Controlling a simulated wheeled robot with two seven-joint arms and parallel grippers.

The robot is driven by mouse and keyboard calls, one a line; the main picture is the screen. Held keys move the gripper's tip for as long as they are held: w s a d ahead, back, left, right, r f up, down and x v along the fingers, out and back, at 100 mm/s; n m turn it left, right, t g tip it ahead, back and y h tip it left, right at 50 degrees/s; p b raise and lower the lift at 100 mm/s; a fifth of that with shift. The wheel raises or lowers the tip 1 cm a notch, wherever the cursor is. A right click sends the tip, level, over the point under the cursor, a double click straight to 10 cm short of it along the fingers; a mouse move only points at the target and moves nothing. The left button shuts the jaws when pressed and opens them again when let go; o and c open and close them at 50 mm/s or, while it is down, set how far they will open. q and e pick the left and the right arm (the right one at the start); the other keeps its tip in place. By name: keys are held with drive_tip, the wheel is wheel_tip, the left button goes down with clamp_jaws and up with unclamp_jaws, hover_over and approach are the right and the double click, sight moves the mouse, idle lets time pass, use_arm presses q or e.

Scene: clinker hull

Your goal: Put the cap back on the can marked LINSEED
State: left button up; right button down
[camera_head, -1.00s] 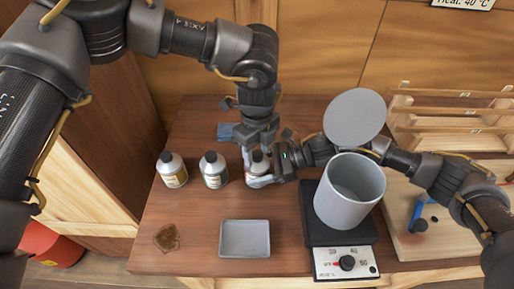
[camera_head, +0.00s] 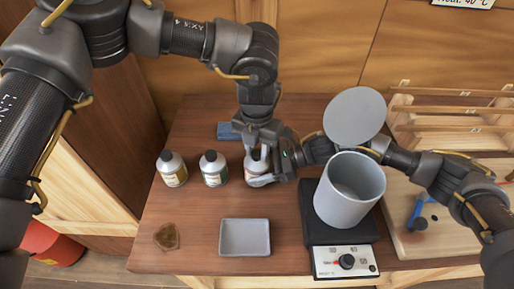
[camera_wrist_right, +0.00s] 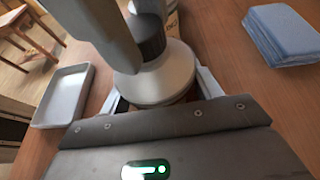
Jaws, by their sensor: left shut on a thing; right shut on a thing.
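Three small cans with pale shoulders stand in a row on the table. The rightmost can (camera_head: 258,172) is between the fingers of my right gripper (camera_head: 264,180), which is shut on its body. In the right wrist view this can (camera_wrist_right: 163,78) has a pale sloping shoulder, and a dark ribbed cap (camera_wrist_right: 150,36) sits at its neck. My left gripper (camera_head: 255,150) is shut on this cap from above. Whether the cap is fully seated I cannot tell. The can's label is mostly hidden and unreadable.
The left can (camera_head: 172,174) and middle can (camera_head: 214,175) have dark caps. A grey tray (camera_head: 245,252) and brown patch (camera_head: 166,237) lie in front. A blue folded cloth (camera_head: 229,131) lies behind. A large grey pot (camera_head: 345,205) stands on a hotplate (camera_head: 346,262) at right.

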use_arm(q)
drive_tip(key=m, duration=0.3)
drive_tip(key=shift+m, duration=0.4)
drive_tip(key=o, duration=1.2)
drive_tip(key=shift+c, duration=0.2)
drive_tip(key=shift+r, duration=0.1)
wheel_tip(320, 180, up, 12)
use_arm(e)
drive_tip(key=shift+c, duration=1.2)
unclamp_jaws()
